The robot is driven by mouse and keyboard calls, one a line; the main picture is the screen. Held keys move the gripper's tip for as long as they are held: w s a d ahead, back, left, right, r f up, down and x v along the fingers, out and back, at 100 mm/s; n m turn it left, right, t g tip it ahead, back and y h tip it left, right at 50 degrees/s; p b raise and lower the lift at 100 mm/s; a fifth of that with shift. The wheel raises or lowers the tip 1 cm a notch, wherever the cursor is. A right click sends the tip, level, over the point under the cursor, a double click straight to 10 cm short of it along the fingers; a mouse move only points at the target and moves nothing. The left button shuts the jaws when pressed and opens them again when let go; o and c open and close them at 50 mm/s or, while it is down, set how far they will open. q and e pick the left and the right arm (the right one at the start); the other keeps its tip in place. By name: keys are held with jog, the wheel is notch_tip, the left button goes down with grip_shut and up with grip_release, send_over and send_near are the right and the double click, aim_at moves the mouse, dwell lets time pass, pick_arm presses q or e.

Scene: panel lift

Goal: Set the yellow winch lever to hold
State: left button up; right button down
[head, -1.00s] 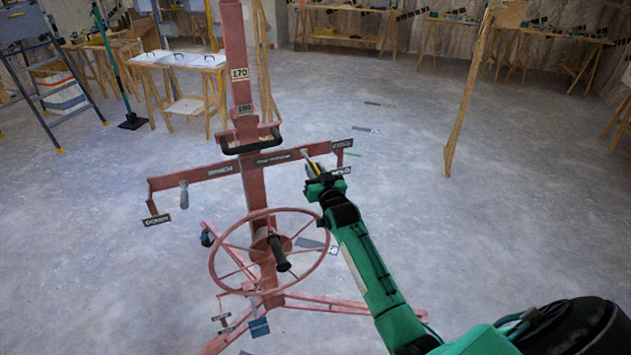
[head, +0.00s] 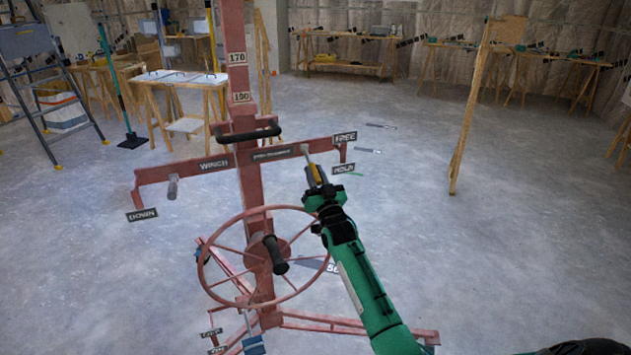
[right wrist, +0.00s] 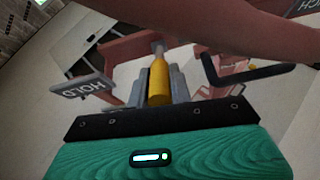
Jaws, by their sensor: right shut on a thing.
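The yellow winch lever (head: 314,172) hangs from the right end of the red crossbar, between the FREE sign (head: 345,137) above and the HOLD sign (head: 342,169) below. My right gripper (head: 317,178) is shut on the lever's yellow handle. In the right wrist view the yellow handle (right wrist: 158,80) stands between the grey fingers, and the HOLD sign (right wrist: 82,90) is to its left. The fingers hide part of the handle. My left gripper is not in view.
The red lift has a handwheel (head: 270,262) below the crossbar and a black bar handle (head: 248,134) on its mast. A second lever (head: 172,187) hangs at left near the DOWN sign (head: 142,215).

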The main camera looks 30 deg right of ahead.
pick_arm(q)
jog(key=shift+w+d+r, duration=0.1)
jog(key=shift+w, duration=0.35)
pick_arm(e)
jog(key=shift+f, duration=0.15)
jog(key=c, duration=1.3)
grip_release()
jog(key=shift+s+a+f, duration=0.1)
jog(key=shift+s+f, duration=0.2)
jog(key=shift+s, duration=0.15)
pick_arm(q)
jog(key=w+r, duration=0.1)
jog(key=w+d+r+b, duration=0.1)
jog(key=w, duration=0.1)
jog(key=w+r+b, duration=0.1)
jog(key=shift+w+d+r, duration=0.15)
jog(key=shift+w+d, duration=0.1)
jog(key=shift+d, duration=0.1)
pick_arm(e)
jog(key=v, duration=1.2)
jog(key=shift+s+f, duration=0.2)
jog(key=shift+f, duration=0.05)
